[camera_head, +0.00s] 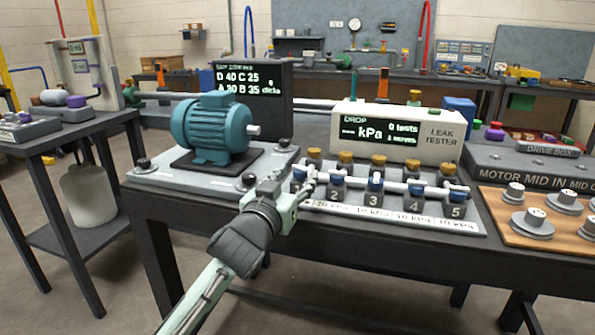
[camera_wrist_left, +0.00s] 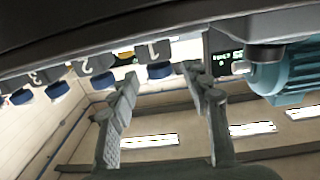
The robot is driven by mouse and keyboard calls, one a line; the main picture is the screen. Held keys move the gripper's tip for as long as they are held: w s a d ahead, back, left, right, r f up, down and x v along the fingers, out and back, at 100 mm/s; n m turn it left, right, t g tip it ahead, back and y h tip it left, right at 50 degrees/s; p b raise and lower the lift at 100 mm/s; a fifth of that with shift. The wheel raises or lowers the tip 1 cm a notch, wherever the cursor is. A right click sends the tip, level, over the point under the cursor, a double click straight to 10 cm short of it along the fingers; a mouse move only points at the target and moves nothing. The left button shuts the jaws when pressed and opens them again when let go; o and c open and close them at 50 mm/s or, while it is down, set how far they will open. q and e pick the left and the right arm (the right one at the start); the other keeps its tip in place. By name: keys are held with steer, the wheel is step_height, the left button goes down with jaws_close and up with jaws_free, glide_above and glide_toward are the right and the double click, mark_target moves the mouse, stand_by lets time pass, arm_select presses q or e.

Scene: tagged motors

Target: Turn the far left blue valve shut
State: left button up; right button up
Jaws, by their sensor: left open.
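Several numbered grey valves with blue knobs stand in a row on the leak test panel. The far left blue valve (camera_head: 299,174) is partly hidden behind my left gripper (camera_head: 291,184) in the head view. In the left wrist view, which is upside down, its blue knob (camera_wrist_left: 159,71) shows between the two fingertips of my left gripper (camera_wrist_left: 159,76). The fingers are spread apart with the knob in line with the gap. I cannot tell whether either finger touches it. My right gripper is not in view.
The blue-green motor (camera_head: 211,128) stands close left of my left gripper. Valve 2's blue knob (camera_head: 337,178) is close on the right. The white leak tester (camera_head: 397,130) stands behind the row. A wooden board (camera_head: 515,232) with metal weights lies at the right.

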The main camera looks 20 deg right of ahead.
mark_target(300, 174)
arm_select(q)
steer(key=shift+x, duration=1.6)
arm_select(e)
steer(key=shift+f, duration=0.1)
arm_select(q)
steer(key=shift+c, duration=0.5)
steer(key=c, duration=1)
steer(key=shift+s, duration=0.1)
jaws_close()
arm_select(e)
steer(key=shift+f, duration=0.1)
arm_select(q)
steer(key=shift+d+f+n+b, duration=0.1)
steer(key=shift+d+n+b, duration=0.1)
steer(key=shift+n+b, duration=0.1)
steer(key=n+t+y+b, duration=0.2)
steer(key=y, duration=0.1)
steer(key=shift+a+y, duration=0.1)
steer(key=shift+y, duration=0.3)
steer(key=shift+a, duration=0.1)
steer(key=o, duration=1.1)
jaws_free()
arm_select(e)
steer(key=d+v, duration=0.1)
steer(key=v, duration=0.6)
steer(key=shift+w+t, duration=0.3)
